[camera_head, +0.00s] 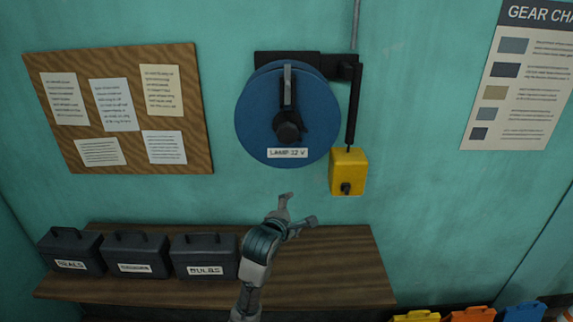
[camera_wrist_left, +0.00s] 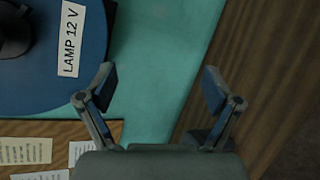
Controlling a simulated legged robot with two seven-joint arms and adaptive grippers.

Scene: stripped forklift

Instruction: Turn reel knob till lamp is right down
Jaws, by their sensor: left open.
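A round blue reel (camera_head: 255,130) labelled "LAMP 12 V" is mounted on the teal wall. A dark knob (camera_head: 288,128) sits at its middle on a crank bar that points straight up. A yellow lamp box (camera_head: 349,162) hangs at the reel's right, below a black arm, level with the reel's lower edge. My left gripper (camera_head: 300,208) is below the reel, over the shelf, apart from the knob, open and empty. In the left wrist view the gripper (camera_wrist_left: 158,88) has its fingers spread, with the reel (camera_wrist_left: 45,95) and part of the knob (camera_wrist_left: 14,35) at upper left. My right gripper is not seen.
A wooden shelf (camera_head: 330,265) runs below the reel, with dark cases (camera_head: 137,255) on its left. A notice board (camera_head: 200,140) hangs left and a gear chart (camera_head: 520,80) right. Coloured bins (camera_head: 472,314) stand at lower right. The wall under the reel is clear.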

